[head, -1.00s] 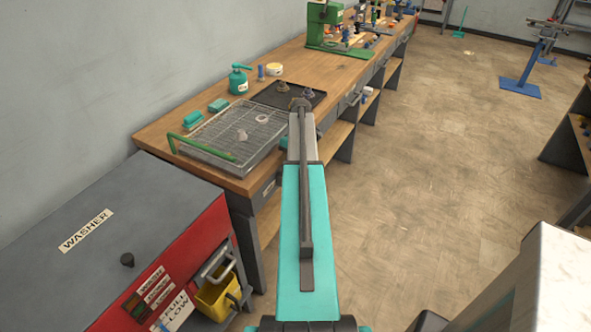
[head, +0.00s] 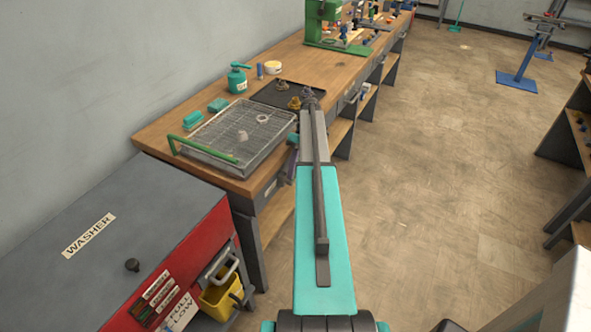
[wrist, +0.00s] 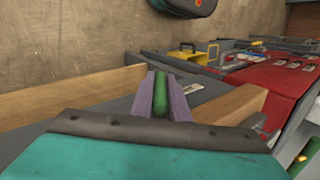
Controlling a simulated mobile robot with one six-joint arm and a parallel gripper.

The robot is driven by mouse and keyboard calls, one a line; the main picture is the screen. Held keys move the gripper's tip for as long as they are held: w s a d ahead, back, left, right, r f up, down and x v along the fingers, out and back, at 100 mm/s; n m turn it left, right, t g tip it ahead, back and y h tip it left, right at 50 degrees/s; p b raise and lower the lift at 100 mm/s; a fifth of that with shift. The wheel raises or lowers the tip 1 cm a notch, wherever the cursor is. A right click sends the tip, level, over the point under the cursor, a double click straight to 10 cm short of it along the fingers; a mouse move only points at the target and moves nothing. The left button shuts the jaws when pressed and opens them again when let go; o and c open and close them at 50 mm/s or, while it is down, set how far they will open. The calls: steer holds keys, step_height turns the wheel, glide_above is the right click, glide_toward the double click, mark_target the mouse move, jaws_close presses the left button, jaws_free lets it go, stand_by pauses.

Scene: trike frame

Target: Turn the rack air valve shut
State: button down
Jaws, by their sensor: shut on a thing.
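My gripper (wrist: 160,76) shows two purple fingers in the wrist view. They are shut on a slim green handle (wrist: 160,96), which looks like the rack air valve's lever. The valve body is not visible, so how far the lever is turned cannot be told. In the head view, my gripper (head: 291,164) is beside the bench's front edge, mostly hidden behind my arm. The wire rack (head: 262,140) with a green bar (head: 203,149) lies on the bench to the left of it.
The grey and red washer (head: 150,235) stands at the lower left, with a yellow bucket (head: 218,300) on its front. A black tray (head: 268,92) with brass-coloured parts (head: 294,103) lies behind the rack. The floor (head: 430,170) to the right is clear.

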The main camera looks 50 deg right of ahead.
steer(key=shift+w+d+r, duration=0.15)
steer(key=shift+w, duration=0.05)
steer(key=c, duration=1.7)
jaws_free()
steer(key=shift+d+r, duration=0.25)
steer(key=shift+r, duration=0.15)
steer(key=shift+p+v, duration=2.2)
steer(key=shift+v, duration=4.1)
steer(key=shift+w, duration=0.1)
steer(key=shift+c, duration=0.2)
